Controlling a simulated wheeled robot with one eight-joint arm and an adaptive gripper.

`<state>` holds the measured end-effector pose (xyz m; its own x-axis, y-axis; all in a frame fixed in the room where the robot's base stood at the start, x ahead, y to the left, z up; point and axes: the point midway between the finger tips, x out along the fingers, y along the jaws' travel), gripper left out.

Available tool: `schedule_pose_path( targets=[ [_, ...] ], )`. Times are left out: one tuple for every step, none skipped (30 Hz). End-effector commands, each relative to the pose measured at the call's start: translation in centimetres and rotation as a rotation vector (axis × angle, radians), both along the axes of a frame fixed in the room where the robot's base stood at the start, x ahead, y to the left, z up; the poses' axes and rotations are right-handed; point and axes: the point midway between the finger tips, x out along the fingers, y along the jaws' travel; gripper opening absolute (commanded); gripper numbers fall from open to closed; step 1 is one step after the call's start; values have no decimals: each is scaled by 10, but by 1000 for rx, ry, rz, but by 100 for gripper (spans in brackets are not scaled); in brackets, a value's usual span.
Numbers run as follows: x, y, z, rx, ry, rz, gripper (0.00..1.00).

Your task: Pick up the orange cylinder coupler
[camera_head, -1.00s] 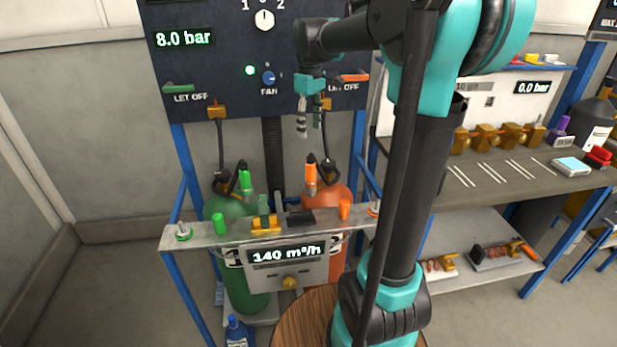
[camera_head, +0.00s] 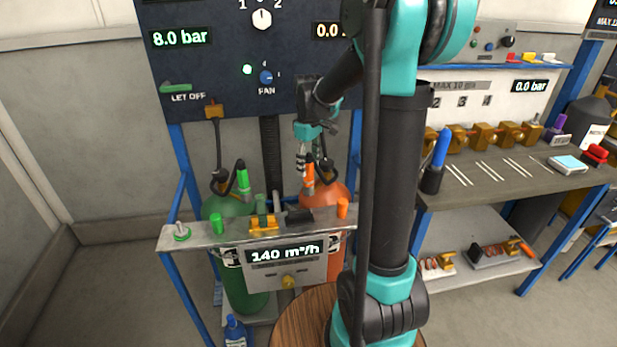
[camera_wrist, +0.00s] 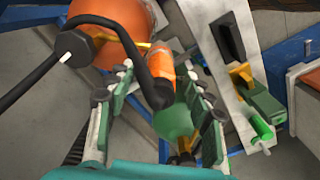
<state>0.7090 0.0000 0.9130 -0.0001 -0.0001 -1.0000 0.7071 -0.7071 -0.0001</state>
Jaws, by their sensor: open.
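The orange coupler (camera_head: 308,174) hangs at the end of a black hose, above the orange cylinder (camera_head: 326,203). In the wrist view the orange coupler (camera_wrist: 159,76) lies between my open fingers, nearer their tips, with its dark end towards me. My gripper (camera_head: 303,160) is right at the coupler in the head view. The wrist view shows the two green fingers of my gripper (camera_wrist: 160,90) spread to either side of the coupler, with a gap on each side. Whether a finger touches it I cannot tell. The orange cylinder (camera_wrist: 118,22) shows behind the hose.
A metal shelf (camera_head: 195,238) with green and orange caps and a yellow-green fitting stands close by. The green coupler (camera_head: 243,182) hangs to the left over the green cylinder (camera_head: 245,285). The black hose (camera_wrist: 108,22) loops close beside my left finger.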

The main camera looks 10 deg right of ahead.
Motion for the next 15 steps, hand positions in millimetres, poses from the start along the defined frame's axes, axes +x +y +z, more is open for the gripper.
schedule_pose_path(
  targets=[
    [0, 0, -5, 0, 0, 0, 51],
    [0, 0, -7, 0, 0, 0, 51],
    [0, 0, -9, 0, 0, 0, 51],
    [0, 0, -9, 0, 0, 0, 51],
    [0, 0, -10, 0, 0, 0, 51],
    [0, 0, -10, 0, 0, 0, 51],
    [0, 0, -10, 0, 0, 0, 51],
    [0, 0, -10, 0, 0, 0, 51],
    [0, 0, -10, 0, 0, 0, 51],
    [0, 0, -10, 0, 0, 0, 51],
    [0, 0, -10, 0, 0, 0, 50],
    [0, 0, -10, 0, 0, 0, 45],
    [0, 0, -10, 0, 0, 0, 41],
    [0, 0, -10, 0, 0, 0, 38],
    [0, 0, -10, 0, 0, 0, 33]
  ],
)
